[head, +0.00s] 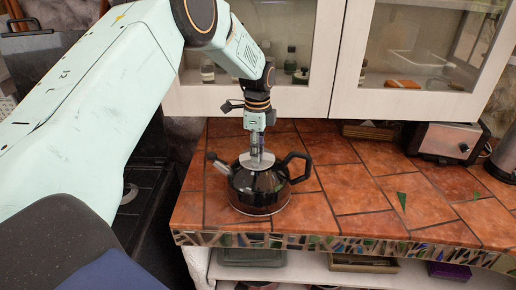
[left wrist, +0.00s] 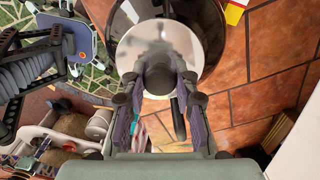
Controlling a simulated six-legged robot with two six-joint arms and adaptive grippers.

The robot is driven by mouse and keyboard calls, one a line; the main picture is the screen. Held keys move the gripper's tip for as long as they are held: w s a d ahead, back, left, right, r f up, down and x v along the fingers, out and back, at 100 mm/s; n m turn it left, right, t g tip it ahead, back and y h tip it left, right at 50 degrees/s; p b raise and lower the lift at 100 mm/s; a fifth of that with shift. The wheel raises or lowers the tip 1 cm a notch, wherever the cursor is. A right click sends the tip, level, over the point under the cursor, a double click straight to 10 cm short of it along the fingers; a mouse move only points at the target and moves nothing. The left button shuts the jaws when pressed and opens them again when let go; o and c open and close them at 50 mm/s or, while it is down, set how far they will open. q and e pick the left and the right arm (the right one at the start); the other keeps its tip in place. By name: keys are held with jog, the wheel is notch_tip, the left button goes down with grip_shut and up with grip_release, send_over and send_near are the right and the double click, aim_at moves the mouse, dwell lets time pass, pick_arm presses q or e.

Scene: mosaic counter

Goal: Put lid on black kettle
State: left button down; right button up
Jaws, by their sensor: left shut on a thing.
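The black kettle (head: 258,194) stands upright on the tiled counter, its spout to the left and its loop handle to the right. The pale round lid (head: 252,161) is at the kettle's top, under my left gripper (head: 256,150). In the left wrist view the fingers of my left gripper (left wrist: 158,92) are closed around the lid's dark knob (left wrist: 160,78). The lid's shiny disc (left wrist: 188,42) covers much of the dark kettle (left wrist: 125,18) there. I cannot tell whether the lid touches the rim. My right gripper is in neither view.
The tiled counter (head: 345,200) is clear to the right of the kettle. A toaster (head: 448,141) stands at the back right. Glass-fronted cabinets (head: 418,55) hang above the counter. A dark stove (head: 145,190) is at the left, and a shelf with boxes is below.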

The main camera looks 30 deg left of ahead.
pick_arm(q)
jog(key=shift+w+a+f, duration=0.1)
jog(key=shift+w+f, duration=0.35)
jog(key=shift+w, duration=0.2)
jog(key=shift+s+r, duration=0.1)
jog(key=shift+s, duration=0.05)
jog(key=shift+w+f+b, duration=0.25)
jog(key=shift+w+b, duration=0.05)
jog(key=shift+w, duration=0.1)
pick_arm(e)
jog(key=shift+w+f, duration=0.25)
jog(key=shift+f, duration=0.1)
pick_arm(q)
jog(key=shift+s+r, duration=0.1)
jog(key=shift+s, duration=0.1)
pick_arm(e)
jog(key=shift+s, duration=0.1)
pick_arm(q)
jog(key=shift+f, duration=0.25)
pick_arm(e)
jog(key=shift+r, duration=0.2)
pick_arm(q)
jog(key=shift+s, duration=0.2)
jog(key=shift+w+f+p, duration=0.2)
jog(key=shift+p, duration=0.1)
